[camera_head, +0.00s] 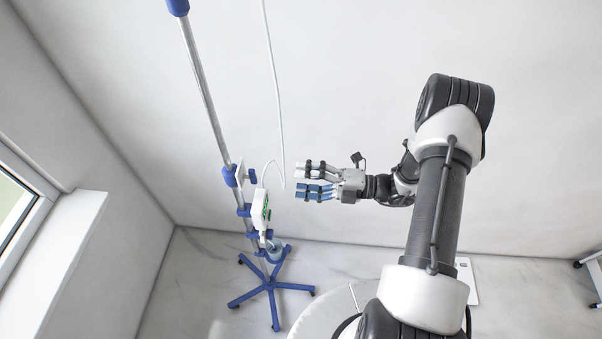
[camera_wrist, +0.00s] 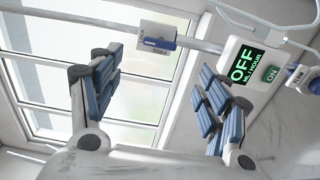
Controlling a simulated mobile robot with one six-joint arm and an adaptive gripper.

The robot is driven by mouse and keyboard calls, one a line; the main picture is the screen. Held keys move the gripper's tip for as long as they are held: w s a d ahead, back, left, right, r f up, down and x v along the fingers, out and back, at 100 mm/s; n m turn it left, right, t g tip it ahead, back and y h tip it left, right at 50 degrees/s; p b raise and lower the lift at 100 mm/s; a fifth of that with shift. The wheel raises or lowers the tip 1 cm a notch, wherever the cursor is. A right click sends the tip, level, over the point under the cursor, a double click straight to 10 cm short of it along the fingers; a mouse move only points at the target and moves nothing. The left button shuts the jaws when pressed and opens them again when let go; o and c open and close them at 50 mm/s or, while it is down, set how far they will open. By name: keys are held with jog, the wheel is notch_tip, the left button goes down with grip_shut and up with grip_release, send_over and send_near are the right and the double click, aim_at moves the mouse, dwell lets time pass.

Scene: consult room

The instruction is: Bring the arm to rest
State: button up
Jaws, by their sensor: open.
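My gripper (camera_head: 302,180) is open and empty, reaching left from my arm at about mid-height in the head view. In the wrist view its two blue-padded fingers (camera_wrist: 158,95) stand wide apart with nothing between them. An IV stand (camera_head: 222,135) with blue clamps and a blue wheeled base stands just left of the gripper. An infusion pump (camera_head: 261,209) is on the stand, close to the fingertips and apart from them as far as I can see. In the wrist view the pump (camera_wrist: 249,65) reads OFF ML/HOUR in green, beside an ON button (camera_wrist: 271,74).
A thin tube (camera_head: 274,90) hangs between the stand and my gripper. A window (camera_head: 14,195) with a sill is at the left. A pale rounded surface (camera_head: 318,318) lies below my arm. A wheeled item (camera_head: 590,265) shows at the right edge. The wall behind is bare.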

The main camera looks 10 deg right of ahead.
jog(key=s+a+r+n+g+h+b, duration=0.35)
jog(key=s+n+b, duration=0.2)
jog(key=n, duration=0.45)
jog(key=s+a+r+n+g+h+b, duration=0.2)
jog(key=s+n+g+h+b, duration=0.25)
jog(key=n, duration=0.55)
jog(key=s+d+n+t+h+b, duration=0.3)
jog(key=s+n+h+b, duration=0.1)
jog(key=n, duration=0.6)
jog(key=s+d+f+n+t+h+b, duration=0.1)
jog(key=s+d+n+t+h+b, duration=0.2)
jog(key=n, duration=0.7)
jog(key=s+d+h+b, duration=0.1)
jog(key=s+h+b, duration=0.1)
jog(key=s+b, duration=0.1)
jog(key=shift+s+f+t, duration=0.2)
jog(key=shift+s+t, duration=0.1)
jog(key=shift+s, duration=0.3)
jog(key=shift+c, duration=0.4)
